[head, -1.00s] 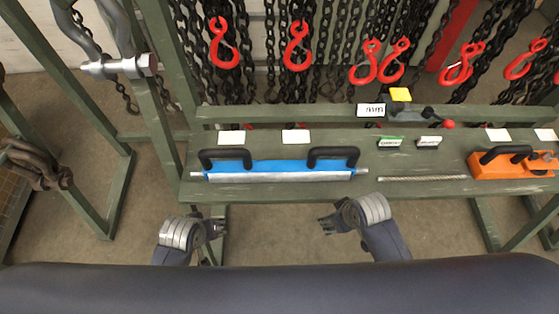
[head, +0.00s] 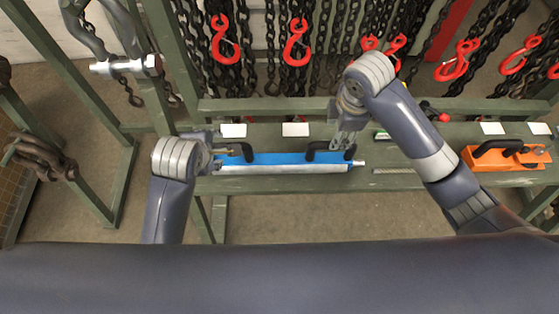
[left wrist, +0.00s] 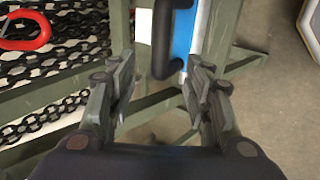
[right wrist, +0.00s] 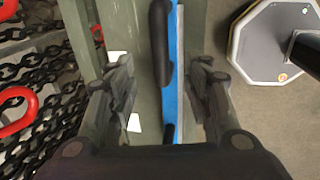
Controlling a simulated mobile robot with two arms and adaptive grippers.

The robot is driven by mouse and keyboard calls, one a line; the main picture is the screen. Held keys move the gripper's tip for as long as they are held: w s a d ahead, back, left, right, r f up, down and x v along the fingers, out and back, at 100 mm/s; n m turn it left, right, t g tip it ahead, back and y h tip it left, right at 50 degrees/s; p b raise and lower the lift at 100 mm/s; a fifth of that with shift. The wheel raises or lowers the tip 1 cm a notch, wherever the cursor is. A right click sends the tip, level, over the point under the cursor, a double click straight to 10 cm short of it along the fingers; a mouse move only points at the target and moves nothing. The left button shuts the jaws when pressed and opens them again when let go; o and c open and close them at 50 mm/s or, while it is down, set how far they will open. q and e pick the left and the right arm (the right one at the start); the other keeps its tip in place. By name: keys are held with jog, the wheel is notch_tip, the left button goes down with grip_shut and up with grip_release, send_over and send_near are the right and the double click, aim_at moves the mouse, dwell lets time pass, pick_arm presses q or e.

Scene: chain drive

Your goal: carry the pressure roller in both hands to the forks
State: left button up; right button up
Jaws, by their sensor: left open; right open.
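The pressure roller (head: 285,163) is a blue bar with a silver roller along its front edge and two black handles on top. It lies lengthwise on the green shelf. My left gripper (head: 226,147) is open at its left handle, and my right gripper (head: 343,143) is open at its right handle, partly hiding it. In the left wrist view, a black handle (left wrist: 163,40) stands between the open fingers (left wrist: 163,72). In the right wrist view, a handle (right wrist: 160,45) also runs between the open fingers (right wrist: 163,75). I cannot make out the forks for certain.
An orange tool (head: 503,158) lies on the shelf at right, with a thin metal rod (head: 394,170) left of it. Chains with red hooks (head: 297,42) hang behind the shelf. A large shackle with a bolt (head: 126,66) hangs at upper left. Open floor lies in front.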

aim_at(220, 147)
pick_arm(q)
jog(key=x, duration=1)
jog(key=shift+w+f, duration=0.2)
jog(key=shift+f, duration=0.15)
pick_arm(e)
jog(key=f, duration=0.3)
jog(key=w+f, duration=0.1)
jog(key=f, duration=0.3)
jog(key=w+f, duration=0.1)
jog(key=f, duration=0.2)
jog(key=shift+f, duration=0.3)
pick_arm(q)
grip_shut()
pick_arm(e)
grip_shut()
jog(key=shift+w, duration=0.1)
